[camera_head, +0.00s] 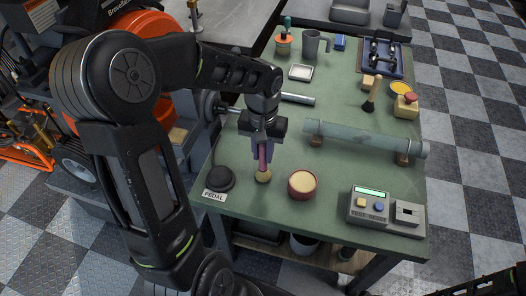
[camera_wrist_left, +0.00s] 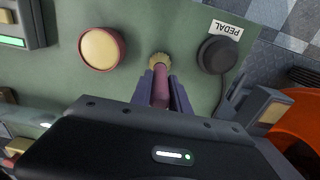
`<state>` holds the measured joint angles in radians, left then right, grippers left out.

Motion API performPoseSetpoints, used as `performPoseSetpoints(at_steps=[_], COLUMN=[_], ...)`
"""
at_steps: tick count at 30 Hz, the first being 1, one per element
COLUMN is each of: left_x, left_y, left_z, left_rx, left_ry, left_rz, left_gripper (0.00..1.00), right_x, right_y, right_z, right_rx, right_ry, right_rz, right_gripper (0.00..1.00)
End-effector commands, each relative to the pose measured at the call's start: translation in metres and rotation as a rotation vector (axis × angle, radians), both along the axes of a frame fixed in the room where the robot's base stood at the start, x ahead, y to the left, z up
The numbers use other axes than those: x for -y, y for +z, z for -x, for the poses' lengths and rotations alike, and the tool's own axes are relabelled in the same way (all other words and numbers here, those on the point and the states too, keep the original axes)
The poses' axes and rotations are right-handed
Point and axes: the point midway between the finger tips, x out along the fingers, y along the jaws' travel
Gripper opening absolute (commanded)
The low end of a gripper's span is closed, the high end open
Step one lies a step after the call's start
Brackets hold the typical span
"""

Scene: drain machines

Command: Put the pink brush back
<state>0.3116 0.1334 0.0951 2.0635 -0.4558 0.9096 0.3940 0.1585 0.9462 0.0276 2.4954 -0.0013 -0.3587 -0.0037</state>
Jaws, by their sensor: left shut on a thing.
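The pink brush (camera_head: 263,156) is upright, with its tan bristles pointing down at the green workbench. My left gripper (camera_head: 264,143) is shut on its handle, above the front left part of the bench. The bristles look close to the bench top; I cannot tell whether they touch it. In the left wrist view the brush (camera_wrist_left: 160,90) sits between the two fingers of my left gripper (camera_wrist_left: 160,88), which hide part of the handle. My right gripper is not in view.
A round, dark red-rimmed tub (camera_head: 302,185) stands just right of the brush, and a black pedal (camera_head: 220,178) left of it. A grey pipe (camera_head: 365,139) lies on supports behind. A device with a display (camera_head: 371,205) is at front right.

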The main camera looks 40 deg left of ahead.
Motion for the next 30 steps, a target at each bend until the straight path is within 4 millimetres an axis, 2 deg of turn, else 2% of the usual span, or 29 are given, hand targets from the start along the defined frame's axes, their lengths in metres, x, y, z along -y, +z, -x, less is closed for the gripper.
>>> performPoseSetpoints(at_steps=[18,19,27,30], left_x=[0.0,0.0,0.0,0.0], left_y=[-0.013,-0.012,-0.012,-0.012], left_z=[0.0,0.0,0.0,0.0], left_rx=[0.0,0.0,0.0,0.0], left_ry=[0.0,0.0,0.0,0.0], left_rz=[0.0,0.0,0.0,0.0], left_gripper=[0.0,0.23,0.45,0.47], right_x=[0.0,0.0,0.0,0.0], right_y=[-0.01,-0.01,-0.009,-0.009], right_z=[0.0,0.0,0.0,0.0], right_rx=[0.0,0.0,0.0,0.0], right_ry=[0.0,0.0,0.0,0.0], right_rz=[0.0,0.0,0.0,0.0], right_gripper=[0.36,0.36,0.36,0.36])
